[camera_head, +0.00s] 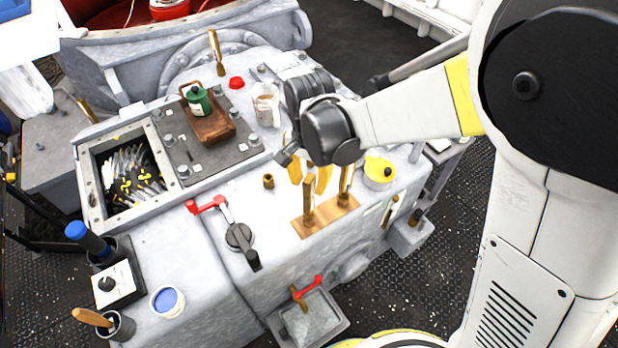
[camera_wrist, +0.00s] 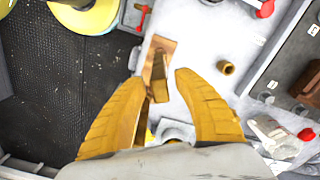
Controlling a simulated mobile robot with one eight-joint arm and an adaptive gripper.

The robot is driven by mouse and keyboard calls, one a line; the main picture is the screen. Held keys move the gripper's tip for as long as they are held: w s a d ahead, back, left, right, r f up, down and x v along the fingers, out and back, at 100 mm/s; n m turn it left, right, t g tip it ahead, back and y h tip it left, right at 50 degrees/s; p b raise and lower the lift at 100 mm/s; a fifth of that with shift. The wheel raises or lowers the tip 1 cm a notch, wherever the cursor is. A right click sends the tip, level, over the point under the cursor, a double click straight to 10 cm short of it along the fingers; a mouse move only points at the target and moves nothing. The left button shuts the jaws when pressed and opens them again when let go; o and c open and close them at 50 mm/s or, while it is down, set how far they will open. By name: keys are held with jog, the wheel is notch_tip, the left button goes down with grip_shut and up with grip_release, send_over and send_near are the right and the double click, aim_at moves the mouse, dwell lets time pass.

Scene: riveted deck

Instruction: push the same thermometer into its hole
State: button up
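Two brass-coloured thermometers stand in a wooden block (camera_head: 325,217) on top of the grey machine: a left one (camera_head: 308,203) and a right one (camera_head: 345,184). I cannot tell which one the task means. My gripper (camera_head: 309,178) is open above the block, its yellow fingers apart. In the wrist view, one upright brass piece (camera_wrist: 159,78) stands ahead, between the fingertips of my gripper (camera_wrist: 160,82). Another lies close beside the left finger; contact cannot be told. Another brass thermometer (camera_head: 215,55) stands at the back. An empty-looking brass socket (camera_head: 268,181) is left of the block.
A glass mug (camera_head: 266,105) and a green bottle on a wooden tray (camera_head: 212,127) stand behind. A yellow-topped round tin (camera_head: 379,171) is close on the right. An open box (camera_head: 92,185) is at left.

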notch_tip(320, 180, up, 12)
dwell(0.4)
jog(key=shift+d, duration=0.1)
jog(key=s+d+r+n+t, duration=0.1)
jog(key=s+d, duration=0.4)
jog(key=d, duration=0.6)
jog(key=s+d+r+n+t, duration=0.1)
jog(key=s+d+n+t, duration=0.2)
jog(key=d+t, duration=0.3)
jog(key=s+d, duration=0.1)
jog(key=d, duration=0.4)
jog(key=shift+s+r+n, duration=0.3)
jog(key=shift+s+r, duration=0.1)
